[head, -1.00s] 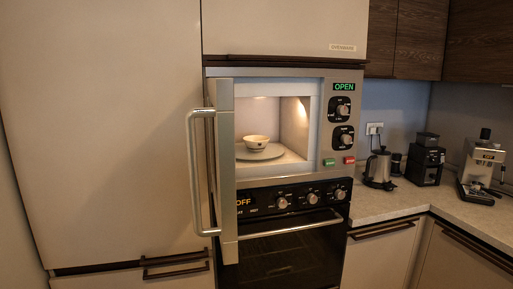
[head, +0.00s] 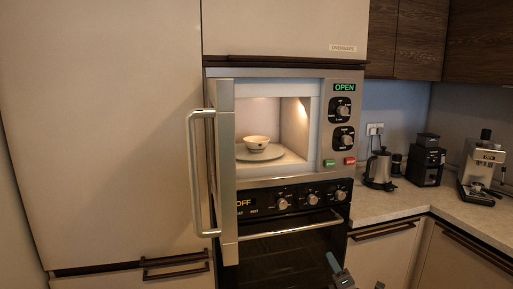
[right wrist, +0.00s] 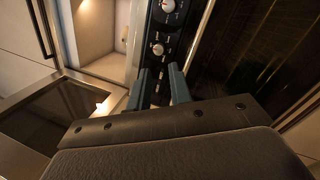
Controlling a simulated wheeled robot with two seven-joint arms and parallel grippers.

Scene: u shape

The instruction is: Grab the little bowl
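The little bowl (head: 257,142) is pale and stands upright on a round plate (head: 270,155) inside the lit, open microwave (head: 292,120) in the head view. My right gripper (head: 333,264) shows at the bottom of the head view, in front of the oven, below and to the right of the bowl and well apart from it. In the right wrist view its two fingers (right wrist: 159,78) stand apart with nothing between them. I cannot make out the bowl in the right wrist view. My left gripper is out of view.
The microwave door (head: 224,170) stands swung open on the left, its handle (head: 195,170) sticking out. The oven (head: 290,250) is below. A kettle (head: 379,169), a grinder (head: 428,162) and a coffee machine (head: 482,170) stand on the right counter (head: 440,201).

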